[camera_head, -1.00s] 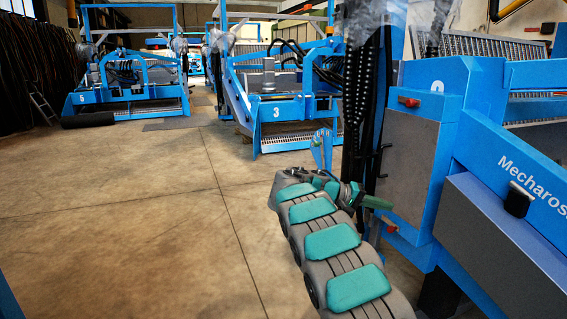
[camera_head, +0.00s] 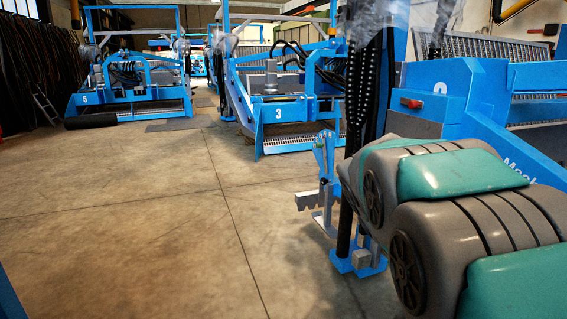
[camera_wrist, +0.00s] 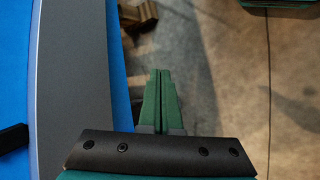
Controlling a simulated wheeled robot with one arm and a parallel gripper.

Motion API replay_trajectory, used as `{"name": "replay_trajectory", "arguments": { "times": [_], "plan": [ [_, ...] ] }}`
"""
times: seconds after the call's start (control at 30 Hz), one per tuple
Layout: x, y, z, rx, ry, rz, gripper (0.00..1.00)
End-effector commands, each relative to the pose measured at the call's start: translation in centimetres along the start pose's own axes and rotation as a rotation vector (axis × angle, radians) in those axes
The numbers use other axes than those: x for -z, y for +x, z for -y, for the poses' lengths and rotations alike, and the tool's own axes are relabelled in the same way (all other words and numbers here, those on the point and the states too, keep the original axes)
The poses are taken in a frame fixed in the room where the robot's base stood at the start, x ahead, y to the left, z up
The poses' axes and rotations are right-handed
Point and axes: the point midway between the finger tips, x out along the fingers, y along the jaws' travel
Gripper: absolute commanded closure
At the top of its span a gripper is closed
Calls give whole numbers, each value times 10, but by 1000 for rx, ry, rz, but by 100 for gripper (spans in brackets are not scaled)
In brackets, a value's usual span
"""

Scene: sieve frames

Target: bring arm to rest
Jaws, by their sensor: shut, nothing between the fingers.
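My gripper (camera_wrist: 161,100) shows in the wrist view as two green fingers pressed together with nothing between them. It points over the concrete floor, beside a blue and grey machine panel (camera_wrist: 75,75) on the left. In the head view my grey and teal arm is folded in the lower right, in front of the nearest blue machine (camera_head: 465,105). The gripper itself is hidden in the head view.
A blue machine marked 3 (camera_head: 278,115) stands behind, and one marked 5 (camera_head: 125,95) is farther left. A blue bracket with a grey toothed plate (camera_head: 322,195) stands left of my arm. The concrete floor (camera_head: 130,230) at left is clear.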

Motion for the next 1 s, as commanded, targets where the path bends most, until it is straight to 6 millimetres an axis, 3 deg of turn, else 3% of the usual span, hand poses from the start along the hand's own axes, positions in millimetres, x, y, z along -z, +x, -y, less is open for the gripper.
{"name": "replay_trajectory", "arguments": {
  "times": [0.03, 0.3, 0.5, 0.87, 0.9, 1.0],
  "plan": [
    [-20, 2, 7, 41, -6, 3, 100],
    [-112, 15, 65, 273, -51, 13, 100],
    [-164, 19, 104, 407, -76, 10, 100],
    [-224, 23, 153, 561, -106, 0, 100],
    [-223, 8, 142, 557, -105, 1, 100],
    [-224, -7, 132, 555, -105, 2, 100]
  ]
}}
